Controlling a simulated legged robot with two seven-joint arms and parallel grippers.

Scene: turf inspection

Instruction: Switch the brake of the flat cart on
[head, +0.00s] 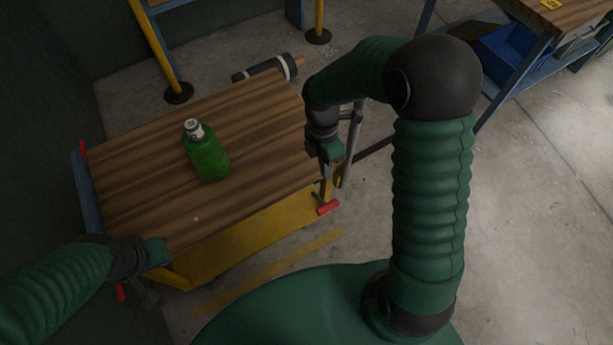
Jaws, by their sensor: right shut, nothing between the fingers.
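The flat cart (122,205) has a wooden plank top and a yellow frame below it. A red pedal-like piece (328,208) sticks out low at its near right corner. More red pieces show at the near left corner (121,292) and far left corner (83,148). Which one is the brake, and its setting, I cannot tell. My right gripper (328,178) is shut and empty, pointing down beside the cart's right edge, above the right red piece and apart from it. My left gripper (149,296) is by the near left corner; its fingers are dark and unclear.
A grey bar (353,150) rises at the cart's right side. A dark roll (265,70) and yellow posts (319,22) are behind. A workbench with a blue bin (505,52) is at upper right.

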